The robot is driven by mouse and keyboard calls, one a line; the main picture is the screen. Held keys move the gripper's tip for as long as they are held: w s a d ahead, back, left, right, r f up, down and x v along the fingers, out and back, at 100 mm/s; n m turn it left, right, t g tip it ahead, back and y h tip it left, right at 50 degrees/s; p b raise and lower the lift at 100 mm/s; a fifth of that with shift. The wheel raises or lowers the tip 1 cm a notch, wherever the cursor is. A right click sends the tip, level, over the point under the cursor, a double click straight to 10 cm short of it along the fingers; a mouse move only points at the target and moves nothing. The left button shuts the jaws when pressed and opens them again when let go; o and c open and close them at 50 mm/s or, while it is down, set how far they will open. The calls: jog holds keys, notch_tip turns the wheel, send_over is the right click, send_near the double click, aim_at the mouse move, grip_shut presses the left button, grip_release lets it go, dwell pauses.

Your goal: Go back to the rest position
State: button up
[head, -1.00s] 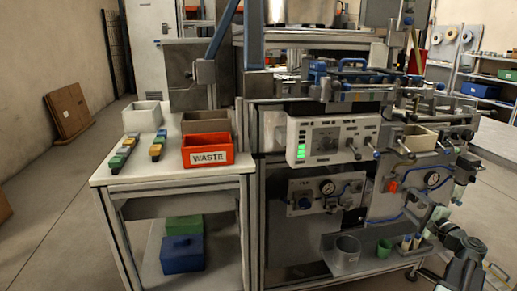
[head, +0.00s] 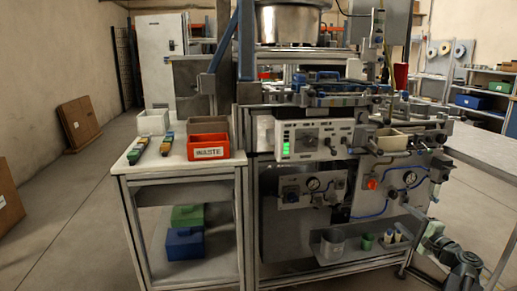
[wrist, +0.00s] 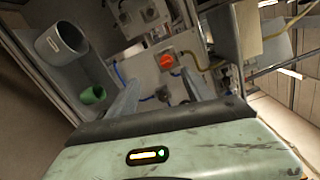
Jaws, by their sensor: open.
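My gripper (wrist: 160,80) shows in the wrist view with its two grey fingers apart and nothing between them. It points toward the machine front, where a red knob (wrist: 167,60), a grey cup (wrist: 60,42) and a green cup (wrist: 92,95) show beyond the fingers. In the head view my arm is at the lower right, in front of the machine (head: 270,220). The fingertips are too small there to make out clearly.
A side table (head: 180,171) holds an orange WASTE bin (head: 208,152), a grey bin (head: 153,122) and a brown bin (head: 207,128). A grey bench (head: 490,145) stands at the right.

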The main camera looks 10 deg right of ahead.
jog(key=w+a+f+n+g+y, duration=0.25)
jog(key=a+f+n, duration=0.2)
jog(key=a, duration=0.65)
jog(key=w+a+f+n+g+y, duration=0.25)
jog(key=a+f+g, duration=0.2)
jog(key=a, duration=0.75)
jog(key=w+a+f+n+g+y, duration=0.1)
jog(key=w+a+f+n+g, duration=0.35)
jog(key=a, duration=0.65)
jog(key=s+a+f+n+g+h, duration=0.35)
jog(key=s+a+f, duration=0.2)
jog(key=a, duration=0.35)
jog(key=s+a+f+n+g+h, duration=0.2)
jog(key=s+a+f+n+g, duration=0.25)
jog(key=a, duration=0.55)
notch_tip(320, 180, up, 39)
jog(key=s+n+t+p, duration=0.1)
jog(key=p, duration=3.7)
jog(key=shift+s+d+f+t+p, duration=0.2)
jog(key=shift+d+t+p, duration=0.1)
jog(key=shift+d+t, duration=0.05)
